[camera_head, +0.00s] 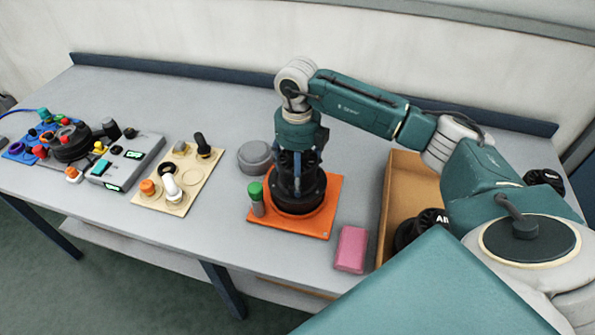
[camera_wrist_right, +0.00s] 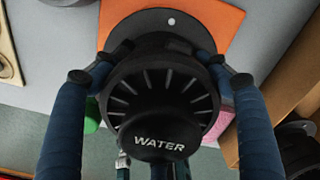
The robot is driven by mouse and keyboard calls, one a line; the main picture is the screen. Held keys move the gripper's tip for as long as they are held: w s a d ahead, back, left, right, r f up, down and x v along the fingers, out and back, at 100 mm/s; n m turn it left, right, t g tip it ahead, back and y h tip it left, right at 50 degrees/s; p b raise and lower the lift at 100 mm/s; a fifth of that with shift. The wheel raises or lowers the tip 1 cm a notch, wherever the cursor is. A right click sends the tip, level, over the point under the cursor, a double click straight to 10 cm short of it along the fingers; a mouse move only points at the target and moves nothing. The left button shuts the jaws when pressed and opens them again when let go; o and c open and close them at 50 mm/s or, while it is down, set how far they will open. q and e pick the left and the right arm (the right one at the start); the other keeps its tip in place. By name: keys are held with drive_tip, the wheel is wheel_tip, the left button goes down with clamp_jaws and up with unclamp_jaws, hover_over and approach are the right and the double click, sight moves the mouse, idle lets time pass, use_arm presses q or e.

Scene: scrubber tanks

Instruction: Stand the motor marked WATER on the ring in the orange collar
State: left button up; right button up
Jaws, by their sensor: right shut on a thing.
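The black motor marked WATER (camera_wrist_right: 165,105) is between the fingers of my right gripper (camera_wrist_right: 160,85), which is shut on it. In the head view my right gripper (camera_head: 300,165) points straight down over the orange collar (camera_head: 262,224), with the motor (camera_head: 300,190) upright under it. The motor's lower end is at the collar's opening. I cannot tell whether it rests on the ring, which is hidden beneath it. The orange plate also shows in the wrist view (camera_wrist_right: 225,22). My left gripper is not in view.
A green-topped peg (camera_head: 256,198) stands on the collar's left corner. A round grey lid (camera_head: 256,157) lies behind it and a pink block (camera_head: 351,249) to its right. A brown box (camera_head: 410,180) with another black motor (camera_head: 420,230) is further right. Panels with knobs (camera_head: 178,177) lie left.

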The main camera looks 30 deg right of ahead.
drive_tip(key=shift+r, duration=0.15)
drive_tip(key=o, duration=2)
drive_tip(key=shift+c, duration=0.2)
drive_tip(key=shift+o, duration=0.4)
drive_tip(key=shift+o, duration=0.4)
drive_tip(key=shift+s, duration=0.15)
drive_tip(key=shift+r+p, duration=2.2)
drive_tip(key=shift+r, duration=1.25)
